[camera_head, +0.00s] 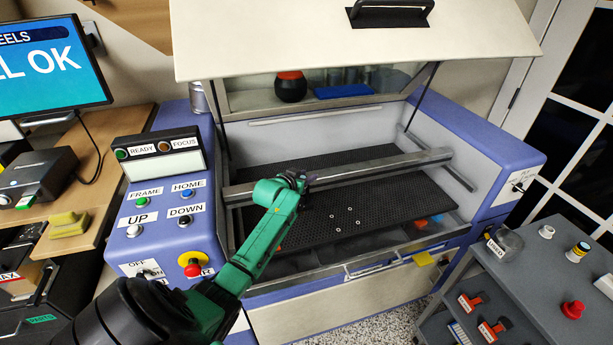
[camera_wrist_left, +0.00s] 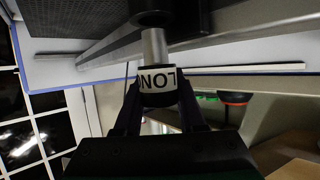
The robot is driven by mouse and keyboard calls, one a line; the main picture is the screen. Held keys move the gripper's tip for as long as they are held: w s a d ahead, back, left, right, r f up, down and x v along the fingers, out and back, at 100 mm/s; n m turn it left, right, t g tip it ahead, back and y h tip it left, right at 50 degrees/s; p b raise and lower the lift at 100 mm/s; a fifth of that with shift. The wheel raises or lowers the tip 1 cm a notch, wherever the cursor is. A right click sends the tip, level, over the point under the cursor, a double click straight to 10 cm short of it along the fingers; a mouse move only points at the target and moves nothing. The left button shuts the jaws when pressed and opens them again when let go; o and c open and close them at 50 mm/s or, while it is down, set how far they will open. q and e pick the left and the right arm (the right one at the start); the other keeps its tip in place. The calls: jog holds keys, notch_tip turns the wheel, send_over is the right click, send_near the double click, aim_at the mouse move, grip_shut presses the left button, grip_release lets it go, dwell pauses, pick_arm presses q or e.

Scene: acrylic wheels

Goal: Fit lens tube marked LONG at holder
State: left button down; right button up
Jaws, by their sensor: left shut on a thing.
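The lens tube marked LONG shows in the left wrist view (camera_wrist_left: 157,78) with a white label band and a silver stem. Its label reads upside down and is partly cut off. My left gripper (camera_head: 299,181) is shut on the tube, its two dark fingers on either side of the band. A dark round part (camera_wrist_left: 160,17), which looks like the holder, is at the stem's far end; I cannot tell whether the stem is inside it or only touching. In the head view my gripper is at the gantry beam (camera_head: 375,170), and the tube and holder are mostly hidden.
The open machine has a black honeycomb bed (camera_head: 400,205) with several small rings on it. The raised lid (camera_head: 350,45) hangs above. A control panel (camera_head: 165,215) with buttons is left of my arm. A grey cart (camera_head: 550,275) with small items stands right.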

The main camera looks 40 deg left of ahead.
pick_arm(q)
jog(key=shift+f+b, duration=0.9)
jog(key=shift+f, duration=0.35)
jog(key=shift+s+d+f, duration=0.1)
jog(key=shift+p, duration=0.35)
jog(key=shift+r+p, duration=0.3)
jog(key=shift+p, duration=0.15)
dwell(0.9)
